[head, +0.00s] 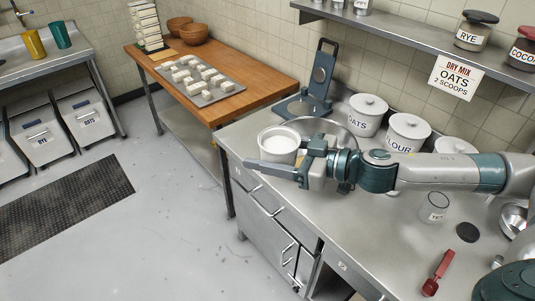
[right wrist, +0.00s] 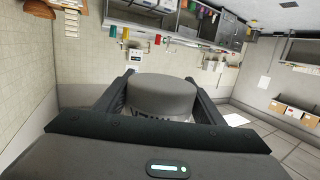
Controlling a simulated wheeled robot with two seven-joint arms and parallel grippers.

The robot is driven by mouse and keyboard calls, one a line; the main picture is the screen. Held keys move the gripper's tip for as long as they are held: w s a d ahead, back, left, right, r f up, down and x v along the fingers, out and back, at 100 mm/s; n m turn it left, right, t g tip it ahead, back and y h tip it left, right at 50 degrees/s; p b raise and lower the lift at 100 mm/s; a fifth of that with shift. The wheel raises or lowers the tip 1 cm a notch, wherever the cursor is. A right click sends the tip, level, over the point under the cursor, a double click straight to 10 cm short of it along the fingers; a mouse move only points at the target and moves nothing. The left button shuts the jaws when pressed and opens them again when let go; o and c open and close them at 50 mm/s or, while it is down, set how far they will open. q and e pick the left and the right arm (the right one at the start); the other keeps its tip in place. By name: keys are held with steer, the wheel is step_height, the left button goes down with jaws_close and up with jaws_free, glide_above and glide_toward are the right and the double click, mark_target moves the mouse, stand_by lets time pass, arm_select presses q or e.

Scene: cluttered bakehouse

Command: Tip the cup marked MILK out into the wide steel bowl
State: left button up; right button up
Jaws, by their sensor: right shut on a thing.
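The wide steel bowl (head: 345,131) stands just behind and to the right of the cup. My left gripper is not in view.
Lidded white OATS (head: 366,115) and FLOUR (head: 407,134) crocks stand along the wall. A blue upright device (head: 318,80) stands behind the bowl. A small clear cup (head: 433,207), a black disc (head: 467,232), a red scoop (head: 438,272) and a smaller steel bowl (head: 513,220) are at the right.

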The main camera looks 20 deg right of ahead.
step_height(320, 180, down, 19)
steer(key=d+m+t+h+b, duration=0.1)
steer(key=m+t+h+b, duration=0.3)
steer(key=m+h+b, duration=0.5)
steer(key=h+b, duration=0.2)
steer(key=b, duration=0.1)
steer(key=shift+d+t, duration=0.25)
steer(key=shift+t, duration=0.15)
